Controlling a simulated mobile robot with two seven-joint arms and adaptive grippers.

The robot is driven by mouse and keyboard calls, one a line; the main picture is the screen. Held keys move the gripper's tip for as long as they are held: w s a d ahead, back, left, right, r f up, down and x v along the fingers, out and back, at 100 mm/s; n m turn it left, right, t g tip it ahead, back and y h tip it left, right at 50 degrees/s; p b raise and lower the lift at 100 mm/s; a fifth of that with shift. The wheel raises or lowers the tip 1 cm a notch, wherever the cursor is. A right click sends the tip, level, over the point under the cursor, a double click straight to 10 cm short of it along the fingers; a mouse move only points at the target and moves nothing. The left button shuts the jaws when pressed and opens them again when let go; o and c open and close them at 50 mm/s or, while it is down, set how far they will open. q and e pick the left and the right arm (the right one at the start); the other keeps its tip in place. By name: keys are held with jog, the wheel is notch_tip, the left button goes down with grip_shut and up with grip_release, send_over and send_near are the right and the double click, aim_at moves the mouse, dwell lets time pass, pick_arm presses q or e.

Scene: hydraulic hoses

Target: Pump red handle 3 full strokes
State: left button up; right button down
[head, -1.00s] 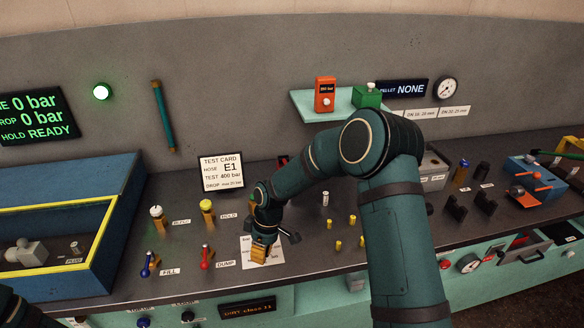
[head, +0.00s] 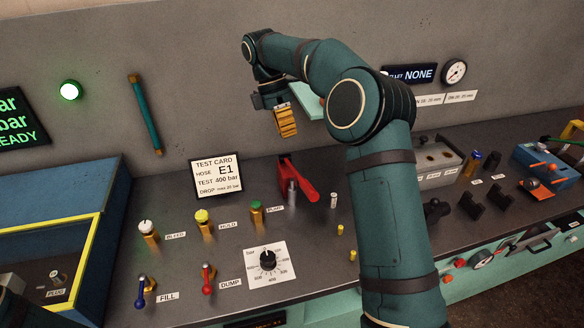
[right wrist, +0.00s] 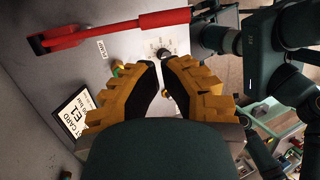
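The red pump handle (head: 300,184) stands on the bench behind the PUMP label, tilted and mounted on a metal post. In the right wrist view it is a long red bar (right wrist: 120,30) along the top. My right gripper (head: 287,124) hangs above and behind the handle, apart from it. Its yellow fingers are nearly together, with only a narrow gap at the tips in the right wrist view (right wrist: 159,68), and nothing is between them. My left gripper is not in view. The test card (head: 217,176) reads hose E1, test 400 bar.
A black dial (head: 268,260) on a white plate sits in front of the handle. The BLEED (head: 149,233), HOLD (head: 203,223) and green-topped (head: 257,215) valves stand left of it. The FILL (head: 142,290) and DUMP (head: 208,278) levers are nearer.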

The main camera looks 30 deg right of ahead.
jog(key=b, duration=0.3)
send_near(304, 186)
jog(key=x, duration=0.8)
jog(key=shift+w, duration=0.1)
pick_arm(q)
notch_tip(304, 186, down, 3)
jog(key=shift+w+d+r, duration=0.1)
pick_arm(e)
jog(key=shift+f, duration=0.1)
